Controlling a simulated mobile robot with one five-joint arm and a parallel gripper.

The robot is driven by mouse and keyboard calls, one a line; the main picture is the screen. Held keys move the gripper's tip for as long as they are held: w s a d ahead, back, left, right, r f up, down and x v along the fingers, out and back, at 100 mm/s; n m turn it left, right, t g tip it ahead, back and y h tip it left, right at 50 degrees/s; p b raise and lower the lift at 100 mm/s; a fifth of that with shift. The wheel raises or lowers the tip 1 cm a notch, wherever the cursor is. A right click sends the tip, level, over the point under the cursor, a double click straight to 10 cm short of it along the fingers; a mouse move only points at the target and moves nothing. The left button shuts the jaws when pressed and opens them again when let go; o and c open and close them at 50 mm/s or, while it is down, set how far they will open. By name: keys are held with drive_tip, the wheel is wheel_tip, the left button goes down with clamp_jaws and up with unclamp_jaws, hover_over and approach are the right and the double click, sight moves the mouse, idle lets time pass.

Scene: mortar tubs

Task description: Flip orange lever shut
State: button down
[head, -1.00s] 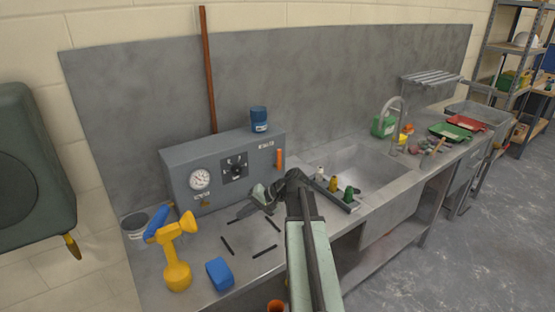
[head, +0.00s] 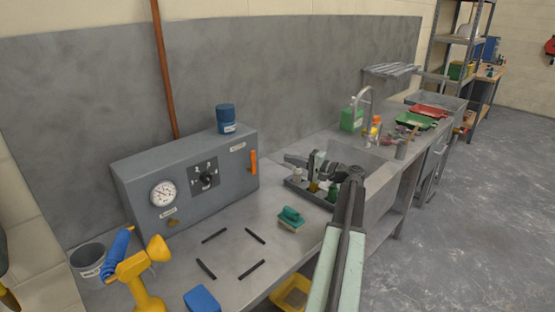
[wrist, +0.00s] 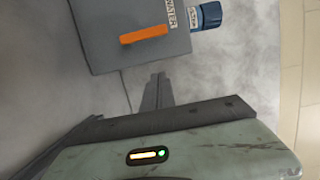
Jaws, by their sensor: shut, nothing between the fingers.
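The orange lever (head: 253,163) stands upright at the right end of the grey control box (head: 190,180) front. In the wrist view the orange lever (wrist: 144,35) lies across the picture on the box face, beside a WATER label. My gripper (head: 288,159) is shut and empty, to the right of the lever and apart from it, above the small tray of bottles. In the wrist view the shut fingers (wrist: 157,82) point toward the box, below the lever in the picture, with a gap between.
A blue jar (head: 226,119) stands on the box. A bottle tray (head: 312,193) and sink lie right. The bench before the lever looks clear.

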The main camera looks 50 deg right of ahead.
drive_tip(key=w+a, duration=0.5)
drive_tip(key=w, duration=0.3)
drive_tip(key=shift+w+a, duration=0.25)
drive_tip(key=shift+w, duration=0.1)
